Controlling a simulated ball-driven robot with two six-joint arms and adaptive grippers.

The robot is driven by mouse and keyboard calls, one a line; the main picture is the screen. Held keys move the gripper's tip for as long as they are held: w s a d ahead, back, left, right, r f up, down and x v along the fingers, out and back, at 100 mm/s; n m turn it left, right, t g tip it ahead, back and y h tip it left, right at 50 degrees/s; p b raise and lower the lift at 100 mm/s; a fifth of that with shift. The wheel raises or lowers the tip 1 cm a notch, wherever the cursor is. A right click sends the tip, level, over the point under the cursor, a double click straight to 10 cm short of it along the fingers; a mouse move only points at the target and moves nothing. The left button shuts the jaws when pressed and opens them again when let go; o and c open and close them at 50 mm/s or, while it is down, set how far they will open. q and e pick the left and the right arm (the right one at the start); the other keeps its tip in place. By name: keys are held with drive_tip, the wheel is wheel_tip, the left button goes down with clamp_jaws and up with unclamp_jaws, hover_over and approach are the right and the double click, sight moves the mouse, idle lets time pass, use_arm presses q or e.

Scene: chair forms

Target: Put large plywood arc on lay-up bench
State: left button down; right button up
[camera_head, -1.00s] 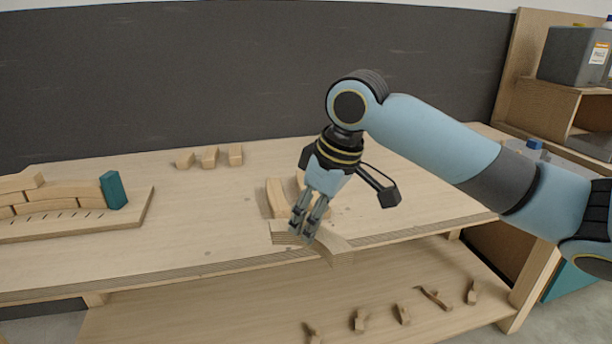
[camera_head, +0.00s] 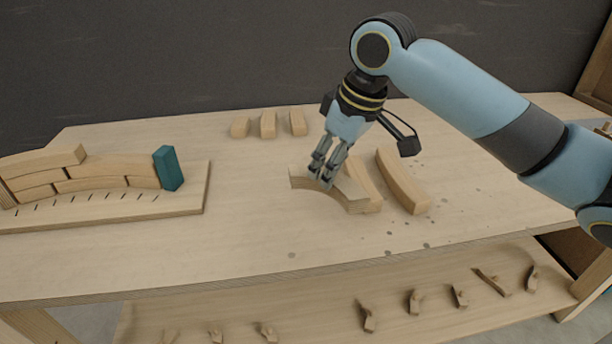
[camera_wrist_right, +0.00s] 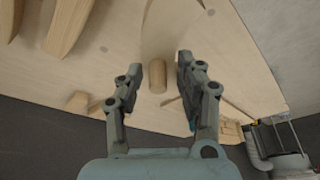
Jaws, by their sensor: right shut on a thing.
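My right gripper (camera_head: 322,181) is shut on a large plywood arc (camera_head: 350,193), a pale curved piece with a layered edge. The arc is over the lay-up bench (camera_head: 250,235), near the middle of its pale top. I cannot tell whether it touches the top. In the right wrist view, the end of the arc (camera_wrist_right: 158,76) shows between the two fingers of the gripper (camera_wrist_right: 158,66). The fingers hide part of the arc in the head view. My left gripper is not in view.
Two curved wooden pieces (camera_head: 402,182) lie just right of the held arc. Several small blocks (camera_head: 268,125) stand at the back. A stepped wooden form with a teal block (camera_head: 168,168) is at the left. Clamps lie on the lower shelf (camera_head: 340,320). The front left top is clear.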

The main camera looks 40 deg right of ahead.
sight(294, 167)
drive_tip(key=w+a+f, duration=0.1)
drive_tip(key=w+f, duration=0.1)
drive_tip(key=w, duration=0.1)
drive_tip(key=w+a+f, duration=0.1)
drive_tip(key=w+f, duration=0.1)
drive_tip(key=w, duration=0.1)
drive_tip(key=w+a+f, duration=0.1)
drive_tip(key=w+f, duration=0.1)
drive_tip(key=w, duration=0.1)
drive_tip(key=shift+w+a, duration=0.35)
drive_tip(key=shift+w, duration=0.05)
drive_tip(key=shift+w+f, duration=0.1)
drive_tip(key=shift+f, duration=2.05)
drive_tip(key=o, duration=1.2)
drive_tip(key=shift+f, duration=0.1)
drive_tip(key=v, duration=1.2)
